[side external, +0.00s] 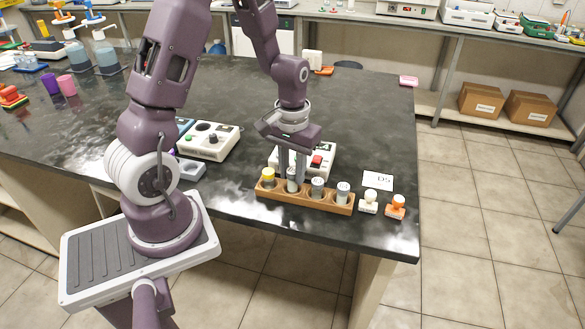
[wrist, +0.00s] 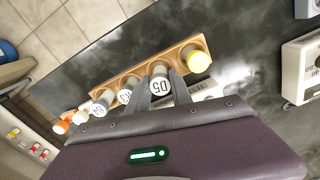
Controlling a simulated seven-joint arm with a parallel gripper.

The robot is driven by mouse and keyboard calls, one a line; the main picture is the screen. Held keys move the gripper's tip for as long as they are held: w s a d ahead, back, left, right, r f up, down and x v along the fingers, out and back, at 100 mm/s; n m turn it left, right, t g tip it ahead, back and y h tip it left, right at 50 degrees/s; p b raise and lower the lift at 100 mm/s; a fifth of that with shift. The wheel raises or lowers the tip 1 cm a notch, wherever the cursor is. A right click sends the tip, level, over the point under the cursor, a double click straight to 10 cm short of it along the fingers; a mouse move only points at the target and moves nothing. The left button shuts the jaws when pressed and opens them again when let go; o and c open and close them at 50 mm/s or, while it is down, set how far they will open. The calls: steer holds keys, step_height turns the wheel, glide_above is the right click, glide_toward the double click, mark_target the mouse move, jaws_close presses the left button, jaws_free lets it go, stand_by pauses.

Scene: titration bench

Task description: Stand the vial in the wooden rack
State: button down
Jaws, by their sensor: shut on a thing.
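The wooden rack (side external: 320,201) lies along the front of the dark bench, with a row of round holes. My gripper (side external: 292,176) points down over its second hole from the left. Its fingers are shut on a vial with a white top marked 05 (wrist: 160,86); the vial also shows in the side view (side external: 292,185). It is upright at that hole, its lower part in or just behind the rack; I cannot tell whether it rests on the bottom. A yellow-capped vial (side external: 268,177) is on its left, and two grey-white vials (side external: 317,187) (side external: 343,192) are on its right.
A white card (side external: 378,181) with a marking lies right of the rack. A white stamp (side external: 369,201) and an orange stamp (side external: 396,206) stand by the rack's right end. A device with a red button (side external: 317,161) is close behind the rack. Another device (side external: 208,141) stands further left.

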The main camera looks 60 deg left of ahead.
steer(key=shift+f, duration=0.25)
steer(key=shift+f, duration=0.6)
stand_by(0.4)
steer(key=c, duration=1.1)
jaws_free()
steer(key=shift+o, duration=0.7)
steer(key=o, duration=0.3)
steer(key=shift+r, duration=3)
